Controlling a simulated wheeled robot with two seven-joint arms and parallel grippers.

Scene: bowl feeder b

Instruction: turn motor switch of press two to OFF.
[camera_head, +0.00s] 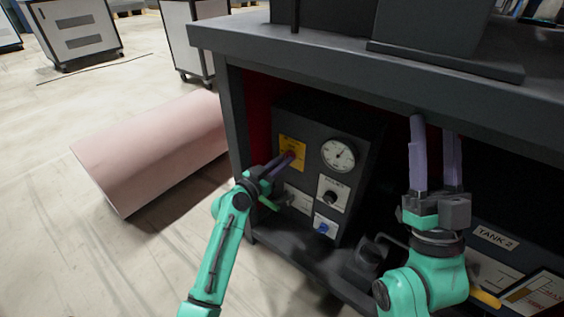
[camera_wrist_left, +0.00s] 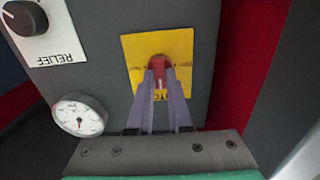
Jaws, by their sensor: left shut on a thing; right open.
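The motor switch (camera_wrist_left: 160,68) is a red knob on a yellow plate (camera_wrist_left: 183,50), on the dark control panel (camera_wrist_left: 198,14) under the bench. In the head view the yellow plate (camera_head: 293,146) is at the panel's upper left, with the red knob partly hidden by my fingers. My left gripper (camera_head: 288,157) is shut on the red knob; in the left wrist view its purple fingers (camera_wrist_left: 161,80) sit on both sides of it. My right gripper (camera_head: 436,125) is open and empty, pointing up by the bench's front edge.
The panel also has a round gauge (camera_head: 338,154), a black relief knob (camera_head: 330,197) and a blue knob (camera_head: 323,229). The bench top (camera_head: 300,57) overhangs it. A TANK 2 label (camera_head: 495,238) is at right. A pink cylinder (camera_head: 150,150) lies on the floor left of the bench.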

